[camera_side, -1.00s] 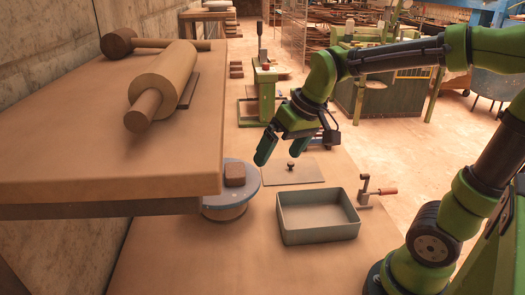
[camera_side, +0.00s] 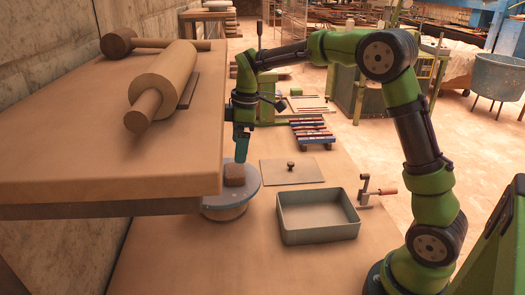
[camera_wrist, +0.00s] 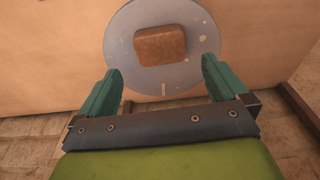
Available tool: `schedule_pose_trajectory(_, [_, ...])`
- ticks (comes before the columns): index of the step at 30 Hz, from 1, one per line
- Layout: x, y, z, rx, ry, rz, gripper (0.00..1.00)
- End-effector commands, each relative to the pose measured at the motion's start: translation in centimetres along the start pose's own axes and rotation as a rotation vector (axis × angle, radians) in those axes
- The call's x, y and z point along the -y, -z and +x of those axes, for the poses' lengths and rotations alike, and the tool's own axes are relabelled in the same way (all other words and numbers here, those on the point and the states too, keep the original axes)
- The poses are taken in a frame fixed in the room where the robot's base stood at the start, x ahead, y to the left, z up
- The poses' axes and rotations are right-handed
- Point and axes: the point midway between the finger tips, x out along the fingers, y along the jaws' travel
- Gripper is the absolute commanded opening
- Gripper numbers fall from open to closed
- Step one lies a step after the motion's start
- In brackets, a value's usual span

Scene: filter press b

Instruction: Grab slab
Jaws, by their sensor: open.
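The slab is a small brown block with rounded corners (camera_side: 235,175), lying on a round grey-blue turntable (camera_side: 213,203). In the wrist view the slab (camera_wrist: 160,46) lies off-centre on the speckled disc (camera_wrist: 122,40), beyond the line of my fingertips and between them sideways. My gripper (camera_side: 241,158) points down just above the slab in the side view. Its two green fingers are spread wide with nothing between them in the wrist view (camera_wrist: 161,66). I cannot tell the exact height of the fingertips over the slab.
A raised wooden table (camera_side: 150,170) with rolling pins (camera_side: 165,85) stands close left of the turntable. The front bench surface is clear.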

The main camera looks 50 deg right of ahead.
Motion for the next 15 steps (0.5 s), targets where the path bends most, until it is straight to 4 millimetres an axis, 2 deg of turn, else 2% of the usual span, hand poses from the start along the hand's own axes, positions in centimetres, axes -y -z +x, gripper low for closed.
schedule_pose_trajectory(3, [0.0, 0.0, 1.8, 0.001, 0.002, 0.001, 1.0])
schedule_pose_trajectory(10, [0.1, 0.1, 3.6, 0.001, 0.002, 0.001, 1.0])
schedule_pose_trajectory(15, [0.1, 0.3, 6.2, 0.002, 0.003, 0.001, 1.0])
